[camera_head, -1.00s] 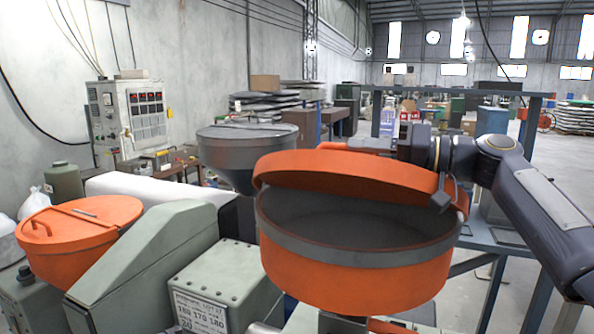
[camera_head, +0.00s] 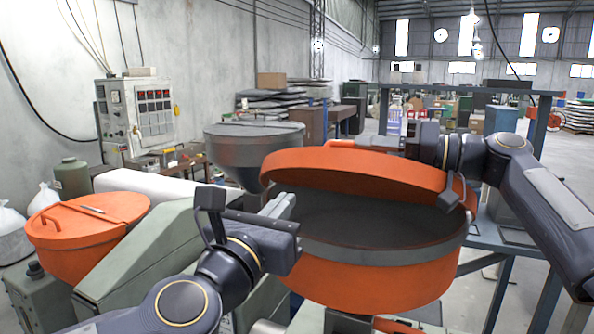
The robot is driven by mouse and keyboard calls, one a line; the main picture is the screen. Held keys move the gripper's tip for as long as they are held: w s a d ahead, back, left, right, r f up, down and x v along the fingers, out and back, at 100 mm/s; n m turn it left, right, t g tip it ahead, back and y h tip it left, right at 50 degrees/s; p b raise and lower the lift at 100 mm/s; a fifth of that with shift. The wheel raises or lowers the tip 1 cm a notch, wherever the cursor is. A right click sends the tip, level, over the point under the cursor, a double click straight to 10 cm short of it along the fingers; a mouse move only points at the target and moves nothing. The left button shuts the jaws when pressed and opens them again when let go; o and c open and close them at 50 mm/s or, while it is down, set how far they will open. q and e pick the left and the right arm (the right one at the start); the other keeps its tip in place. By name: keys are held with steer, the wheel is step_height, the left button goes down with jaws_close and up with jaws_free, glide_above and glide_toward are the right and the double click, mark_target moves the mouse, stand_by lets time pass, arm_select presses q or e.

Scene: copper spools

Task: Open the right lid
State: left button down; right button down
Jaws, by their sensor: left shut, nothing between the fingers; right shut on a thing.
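The right lid (camera_head: 370,170) is a round orange disc tilted partly up over the large orange hopper (camera_head: 375,280), whose dark interior shows beneath it. My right gripper (camera_head: 372,143) is at the lid's far edge, shut on its handle (camera_head: 340,143); the exact finger contact is partly hidden behind the lid. My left gripper (camera_head: 284,205) is shut and empty. It is in front of the hopper's left rim; whether it touches the rim is unclear.
The left orange lid (camera_head: 85,222) is closed on its hopper at left. A grey funnel (camera_head: 255,150) stands behind. A blue metal frame (camera_head: 470,88) is behind my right arm. Green machine housings (camera_head: 140,255) fill the lower left.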

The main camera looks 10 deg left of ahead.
mark_target(303, 154)
arm_select(q)
steer(key=w+r, duration=0.1)
steer(key=w+d, duration=0.1)
steer(key=w, duration=0.1)
steer(key=w+r, duration=0.1)
steer(key=w, duration=0.1)
steer(key=shift+d+r, duration=0.3)
steer(key=shift+r, duration=0.05)
steer(key=shift+w+d+r, duration=0.1)
steer(key=shift+w+r, duration=0.25)
steer(key=shift+r, duration=0.2)
steer(key=shift+r, duration=0.1)
steer(key=shift+w+r, duration=0.2)
steer(key=shift+r, duration=0.15)
steer(key=shift+w+r, duration=0.15)
steer(key=shift+r, duration=0.1)
arm_select(e)
steer(key=shift+a+f, duration=0.1)
steer(key=shift+a, duration=0.1)
steer(key=c, duration=1.5)
jaws_free()
steer(key=shift+o, duration=0.2)
steer(key=shift+d, duration=0.1)
